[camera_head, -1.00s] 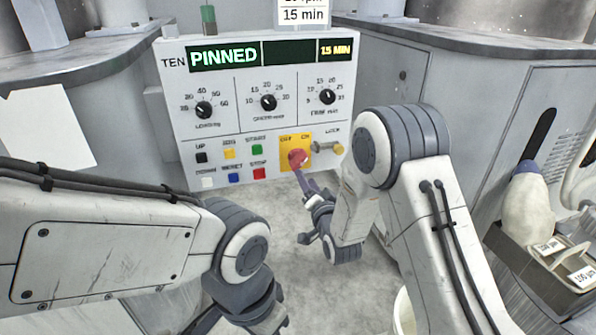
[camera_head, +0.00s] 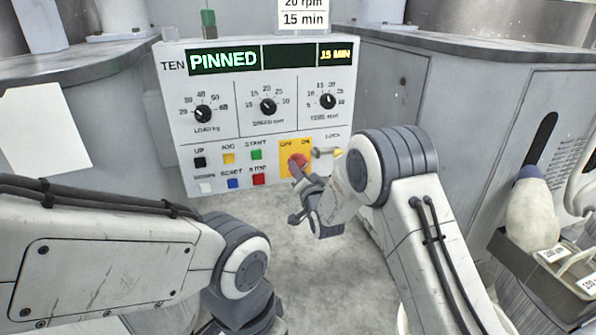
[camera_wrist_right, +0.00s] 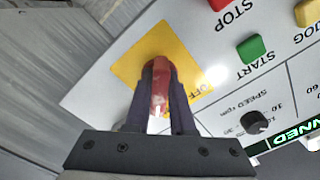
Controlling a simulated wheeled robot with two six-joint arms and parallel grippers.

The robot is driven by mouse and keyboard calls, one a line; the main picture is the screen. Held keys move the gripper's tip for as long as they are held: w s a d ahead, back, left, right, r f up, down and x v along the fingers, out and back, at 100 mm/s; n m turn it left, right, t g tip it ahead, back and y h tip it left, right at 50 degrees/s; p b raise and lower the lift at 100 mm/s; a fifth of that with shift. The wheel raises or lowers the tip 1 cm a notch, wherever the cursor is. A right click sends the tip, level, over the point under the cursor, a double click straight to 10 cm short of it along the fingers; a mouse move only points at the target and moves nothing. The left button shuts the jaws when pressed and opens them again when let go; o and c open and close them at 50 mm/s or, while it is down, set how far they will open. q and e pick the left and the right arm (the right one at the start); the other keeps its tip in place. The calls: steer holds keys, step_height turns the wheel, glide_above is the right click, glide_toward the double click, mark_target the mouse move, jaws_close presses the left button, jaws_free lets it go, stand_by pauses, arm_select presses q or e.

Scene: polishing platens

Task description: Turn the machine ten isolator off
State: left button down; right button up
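The isolator's red handle (camera_head: 298,159) sits on a yellow plate (camera_head: 288,147) marked OFF and ON, at the lower right of the machine ten panel (camera_head: 225,127). In the right wrist view the red handle (camera_wrist_right: 160,72) lies between the two dark fingers, which press close along both its sides. My right gripper (camera_head: 299,178) is at the handle and appears shut on it; it also shows in the right wrist view (camera_wrist_right: 160,100). The gripper hides part of the handle, so I cannot tell its exact setting. My left gripper's fingers are out of view.
Coloured push buttons (camera_head: 257,154) sit left of the isolator. A brass lock pin (camera_head: 326,152) is just right of it. Knobs (camera_head: 268,106) and a display reading PINNED (camera_head: 224,59) are above. A tray (camera_head: 545,262) stands at far right.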

jaws_close()
steer(key=n, duration=0.4)
steer(key=shift+d+f+n, duration=0.1)
steer(key=shift+d+n, duration=0.05)
steer(key=shift+n, duration=0.25)
steer(key=n, duration=0.4)
steer(key=shift+w+d, duration=0.1)
steer(key=shift+d, duration=0.05)
steer(key=n, duration=0.5)
steer(key=shift+d+b, duration=0.1)
steer(key=shift+b, duration=0.25)
steer(key=shift+d+n, duration=0.1)
steer(key=shift+n, duration=2)
steer(key=o, duration=0.8)
jaws_free()
